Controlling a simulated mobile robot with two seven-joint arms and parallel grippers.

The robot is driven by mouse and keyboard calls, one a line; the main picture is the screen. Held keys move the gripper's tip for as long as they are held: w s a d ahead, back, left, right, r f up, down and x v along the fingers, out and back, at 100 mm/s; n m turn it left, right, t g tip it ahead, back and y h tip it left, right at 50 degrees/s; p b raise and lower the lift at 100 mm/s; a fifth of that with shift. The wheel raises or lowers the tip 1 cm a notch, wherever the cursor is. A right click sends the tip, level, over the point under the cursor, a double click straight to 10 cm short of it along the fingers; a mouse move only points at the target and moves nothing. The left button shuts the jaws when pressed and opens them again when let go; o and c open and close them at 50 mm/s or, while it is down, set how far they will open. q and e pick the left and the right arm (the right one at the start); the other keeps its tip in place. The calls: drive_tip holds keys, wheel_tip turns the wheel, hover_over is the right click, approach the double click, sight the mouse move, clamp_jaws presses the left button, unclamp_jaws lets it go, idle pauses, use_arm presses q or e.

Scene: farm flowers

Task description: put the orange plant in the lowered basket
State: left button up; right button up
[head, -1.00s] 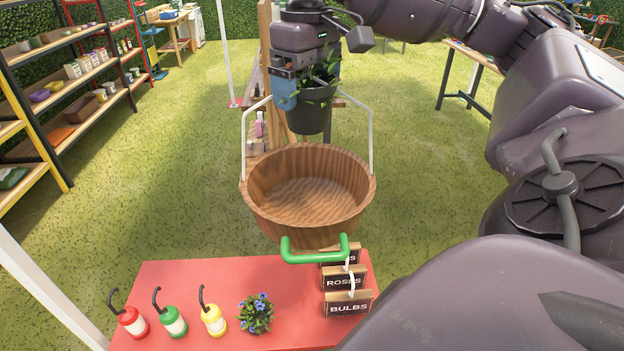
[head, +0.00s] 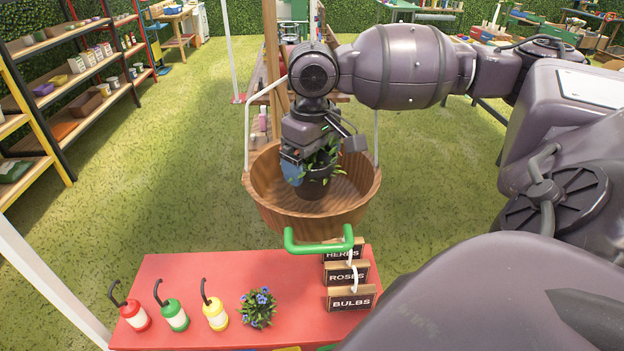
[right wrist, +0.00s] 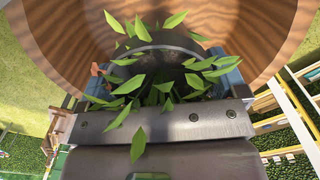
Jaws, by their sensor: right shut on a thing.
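The wooden basket (head: 275,211) hangs by white straps in the middle of the head view, with a green handle (head: 318,246) at its front. My right gripper (head: 306,178) points down inside the basket's opening. It is shut on a plant in a dark pot (head: 316,188) with green leaves; only a speck of orange (right wrist: 97,69) shows among them in the right wrist view. The pot also shows in the right wrist view (right wrist: 160,45), with the basket wall (right wrist: 238,25) around it. I cannot tell whether the pot touches the basket floor. My left gripper is not in view.
A red table (head: 200,272) in front holds red, green and yellow bottles, a blue-flowered plant (head: 258,307) and signs (head: 350,299) for herbs, roses and bulbs. Shelves (head: 70,90) stand at the left. Open grass lies on both sides of the basket.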

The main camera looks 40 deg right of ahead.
sight(312, 168)
wheel_tip(312, 168, down, 4)
drive_tip(key=shift+f, duration=0.1)
drive_tip(key=shift+f, duration=0.1)
idle(0.3)
drive_tip(key=o, duration=0.9)
wheel_tip(312, 168, up, 11)
drive_tip(key=shift+r, duration=0.1)
drive_tip(key=shift+r+p, duration=0.3)
drive_tip(key=shift+r, duration=0.25)
